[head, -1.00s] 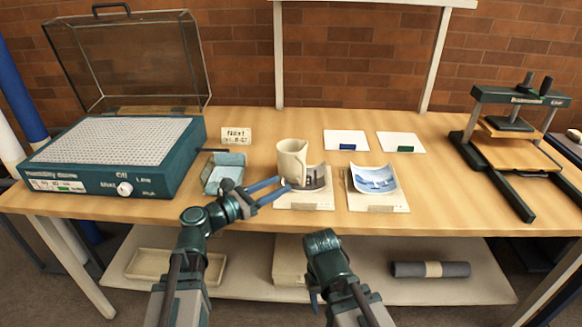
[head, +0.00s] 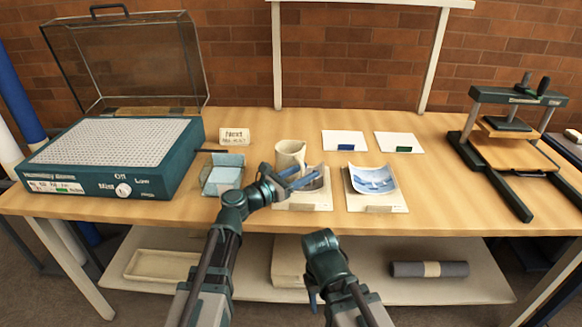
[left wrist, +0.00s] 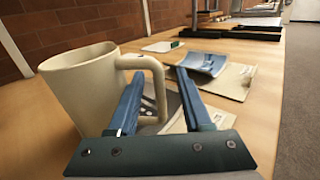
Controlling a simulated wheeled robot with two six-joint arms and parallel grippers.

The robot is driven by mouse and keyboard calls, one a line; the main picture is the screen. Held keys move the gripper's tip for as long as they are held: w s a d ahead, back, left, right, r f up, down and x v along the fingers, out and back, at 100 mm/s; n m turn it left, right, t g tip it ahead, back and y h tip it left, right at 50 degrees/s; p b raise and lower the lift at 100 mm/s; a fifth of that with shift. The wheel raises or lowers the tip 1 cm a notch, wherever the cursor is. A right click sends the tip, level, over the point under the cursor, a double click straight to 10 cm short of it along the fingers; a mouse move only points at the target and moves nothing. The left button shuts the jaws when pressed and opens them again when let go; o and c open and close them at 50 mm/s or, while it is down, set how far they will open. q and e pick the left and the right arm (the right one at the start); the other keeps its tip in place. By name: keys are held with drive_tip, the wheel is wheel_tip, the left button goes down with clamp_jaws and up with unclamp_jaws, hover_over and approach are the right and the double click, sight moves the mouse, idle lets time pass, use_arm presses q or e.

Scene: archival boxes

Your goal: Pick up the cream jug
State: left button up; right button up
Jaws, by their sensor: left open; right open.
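The cream jug (head: 290,152) stands upright on the wooden table, left of centre, behind my left gripper in the head view. In the left wrist view the jug (left wrist: 82,92) is at the left, its handle (left wrist: 152,68) pointing right. My left gripper (head: 306,176) is open at the front of the jug. In the left wrist view the handle reaches across between the two blue fingers (left wrist: 160,85); whether they touch it I cannot tell. My right gripper (head: 314,298) hangs low before the table's front edge, its fingers mostly hidden.
A curled photo on a board (head: 377,203) lies right of the jug, another board (head: 300,206) in front of it. A glass tray (head: 208,188) stands at its left, a humidity dome base (head: 115,160) farther left and a press (head: 510,140) far right.

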use_arm(q)
drive_tip(key=shift+x, duration=1.25)
clamp_jaws()
drive_tip(key=shift+a, duration=0.1)
